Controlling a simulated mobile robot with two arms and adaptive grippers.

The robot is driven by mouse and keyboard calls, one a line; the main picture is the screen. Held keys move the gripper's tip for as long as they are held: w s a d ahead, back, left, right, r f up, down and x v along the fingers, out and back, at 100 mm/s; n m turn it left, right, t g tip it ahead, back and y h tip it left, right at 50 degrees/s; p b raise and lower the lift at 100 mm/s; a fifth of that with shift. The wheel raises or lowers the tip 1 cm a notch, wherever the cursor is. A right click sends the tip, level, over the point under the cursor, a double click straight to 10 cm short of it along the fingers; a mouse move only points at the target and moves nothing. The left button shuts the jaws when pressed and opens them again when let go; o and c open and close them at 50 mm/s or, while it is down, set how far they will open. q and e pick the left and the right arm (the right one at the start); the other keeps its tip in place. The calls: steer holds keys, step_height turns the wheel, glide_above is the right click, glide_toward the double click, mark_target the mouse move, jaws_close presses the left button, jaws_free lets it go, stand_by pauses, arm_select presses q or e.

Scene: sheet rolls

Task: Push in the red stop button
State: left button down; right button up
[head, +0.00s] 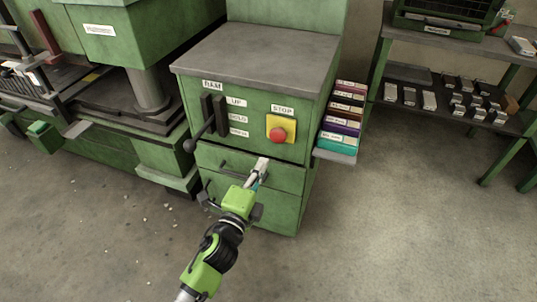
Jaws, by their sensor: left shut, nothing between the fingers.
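The red stop button (277,135) is a round mushroom head on a yellow plate (289,124). It is on the front of a green cabinet (255,103), under a white STOP label. My left gripper (263,162) is shut and empty. In the picture its fingertips are below and slightly left of the button, in front of the cabinet's upper drawer. A gap shows between the tips and the button; its depth is hard to tell. My right gripper is not in view.
A RAM lever (201,130) with a black knob sticks out left of the button. A side shelf (336,155) of coloured boxes is at the cabinet's right. A green press stands at the left, a rack (452,107) at the right. The floor in front is mostly clear.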

arm_select(q)
steer(key=shift+v, duration=2.4)
steer(key=shift+d+r, duration=0.1)
steer(key=shift+r, duration=0.05)
